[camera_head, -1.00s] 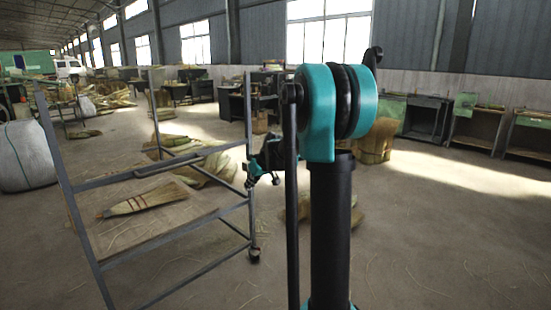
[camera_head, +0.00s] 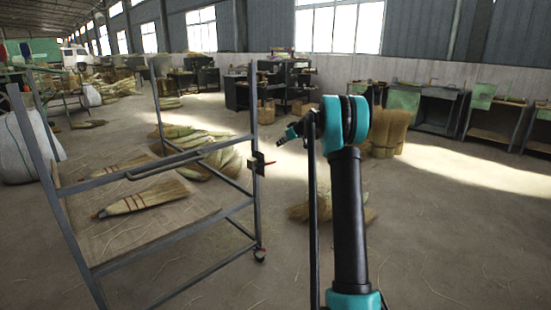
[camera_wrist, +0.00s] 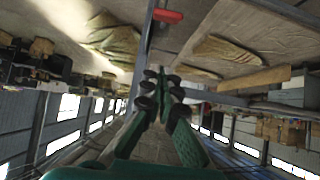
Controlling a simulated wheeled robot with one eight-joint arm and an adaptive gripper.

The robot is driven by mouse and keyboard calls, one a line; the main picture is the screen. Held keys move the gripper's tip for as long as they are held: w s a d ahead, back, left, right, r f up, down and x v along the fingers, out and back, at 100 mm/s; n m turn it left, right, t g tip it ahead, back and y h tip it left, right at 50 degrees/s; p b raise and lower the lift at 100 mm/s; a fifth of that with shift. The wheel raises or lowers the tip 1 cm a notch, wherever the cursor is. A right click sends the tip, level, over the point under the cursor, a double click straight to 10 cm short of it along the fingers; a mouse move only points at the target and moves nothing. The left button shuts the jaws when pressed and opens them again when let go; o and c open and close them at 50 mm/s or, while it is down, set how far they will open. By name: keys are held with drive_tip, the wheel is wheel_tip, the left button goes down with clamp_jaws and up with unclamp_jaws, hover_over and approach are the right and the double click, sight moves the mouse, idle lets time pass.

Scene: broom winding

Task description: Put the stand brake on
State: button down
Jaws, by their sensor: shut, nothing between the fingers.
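The stand (camera_head: 226,208) is a grey metal frame on casters at the left of the head view, with a lower board. On its near right post is a small dark plate with a red part (camera_head: 259,162), which looks like the brake. In the wrist view this red part (camera_wrist: 168,16) lies beyond the fingertips, beside the post. My gripper (camera_head: 281,141) is to the right of the post in the head view, apart from it. In the wrist view my gripper (camera_wrist: 160,88) is shut and empty, its dark fingertips together.
A broom (camera_head: 145,198) lies on the stand's board. A straw pile (camera_head: 200,150) is behind the stand, and loose straw (camera_head: 325,207) is on the floor behind my arm. A white sack (camera_head: 22,150) stands at the left. The floor right of my arm is mostly clear.

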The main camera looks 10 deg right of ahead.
idle(0.3)
drive_tip(key=x, duration=1)
drive_tip(key=shift+s, duration=0.1)
drive_tip(key=f, duration=0.2)
drive_tip(key=s+f, duration=0.1)
drive_tip(key=shift+d, duration=0.4)
drive_tip(key=shift+s+d+f, duration=0.1)
drive_tip(key=shift+s+f, duration=0.05)
drive_tip(key=shift+f, duration=0.25)
